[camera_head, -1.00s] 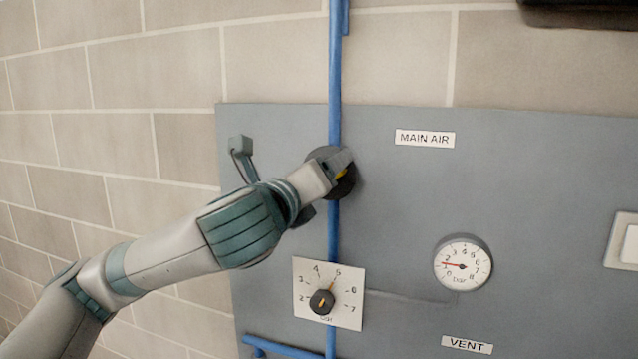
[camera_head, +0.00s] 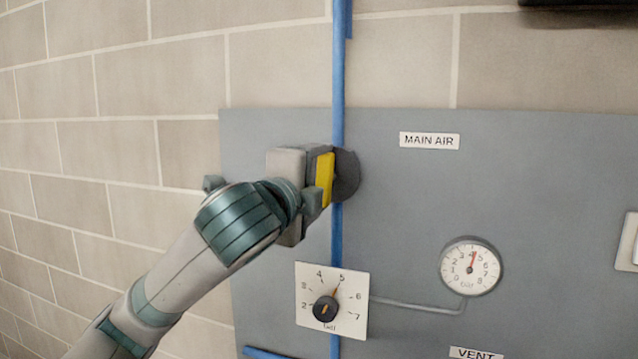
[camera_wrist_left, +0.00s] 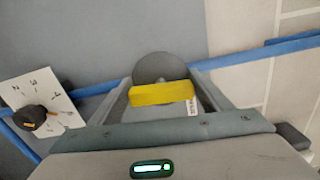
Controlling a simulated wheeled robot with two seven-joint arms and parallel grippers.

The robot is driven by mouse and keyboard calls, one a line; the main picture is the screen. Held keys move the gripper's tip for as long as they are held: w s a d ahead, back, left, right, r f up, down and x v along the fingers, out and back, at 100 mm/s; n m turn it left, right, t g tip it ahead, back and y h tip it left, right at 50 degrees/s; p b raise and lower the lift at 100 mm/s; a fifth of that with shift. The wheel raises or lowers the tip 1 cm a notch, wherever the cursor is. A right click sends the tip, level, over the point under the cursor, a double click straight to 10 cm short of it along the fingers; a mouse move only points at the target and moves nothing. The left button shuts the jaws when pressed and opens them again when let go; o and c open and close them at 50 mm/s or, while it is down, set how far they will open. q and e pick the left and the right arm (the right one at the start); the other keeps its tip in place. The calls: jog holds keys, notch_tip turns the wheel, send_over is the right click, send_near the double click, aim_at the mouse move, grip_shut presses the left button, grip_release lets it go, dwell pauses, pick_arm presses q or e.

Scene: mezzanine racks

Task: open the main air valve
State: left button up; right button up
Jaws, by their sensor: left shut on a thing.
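The main air valve has a dark grey round body (camera_head: 346,176) on the vertical blue pipe and a yellow handle (camera_head: 325,179). The handle stands upright, in line with the pipe. My left gripper (camera_head: 318,180) is shut on the handle and hides part of it. In the left wrist view the yellow handle (camera_wrist_left: 162,94) lies between the two fingers, with the round valve body (camera_wrist_left: 160,66) behind it. The pressure gauge (camera_head: 470,267) has its red needle pointing nearly straight up, between about 4 and 5. My right gripper is not in view.
A grey panel (camera_head: 540,200) carries a MAIN AIR label (camera_head: 429,140), a VENT label (camera_head: 475,353) and a black dial knob (camera_head: 325,309) on a white plate just below my gripper. The blue pipe (camera_head: 338,90) runs upward.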

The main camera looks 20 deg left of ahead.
pick_arm(q)
jog(key=shift+n, duration=0.5)
jog(key=o, duration=1)
jog(key=shift+f, duration=0.1)
jog(key=shift+o, duration=0.2)
